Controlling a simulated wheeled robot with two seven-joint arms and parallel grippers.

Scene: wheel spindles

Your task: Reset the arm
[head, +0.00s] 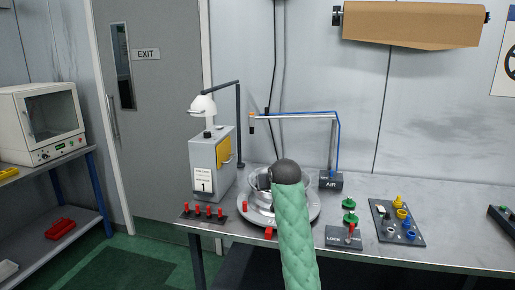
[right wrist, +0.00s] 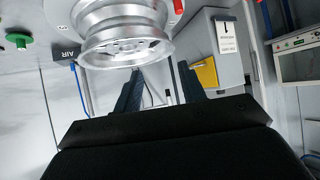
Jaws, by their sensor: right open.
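My right arm (head: 296,235), in a green quilted sleeve, reaches up from the bottom centre in the head view. Its dark round wrist hides part of the silver wheel (head: 255,181), which sits on a round grey turntable (head: 311,212). In the right wrist view the two dark fingers of my right gripper (right wrist: 160,88) stand apart with nothing between them. The wheel (right wrist: 122,45) is close by there, at the top of the picture; I cannot tell whether a finger touches it. My left gripper is not in view.
A grey box labelled 1 (head: 203,160) and a plate of red pegs (head: 203,217) stand left of the turntable. An AIR stand (head: 331,181), a LOCK panel (head: 342,240) and a dark tray of coloured parts (head: 384,232) stand to the right. The table's far right is largely bare.

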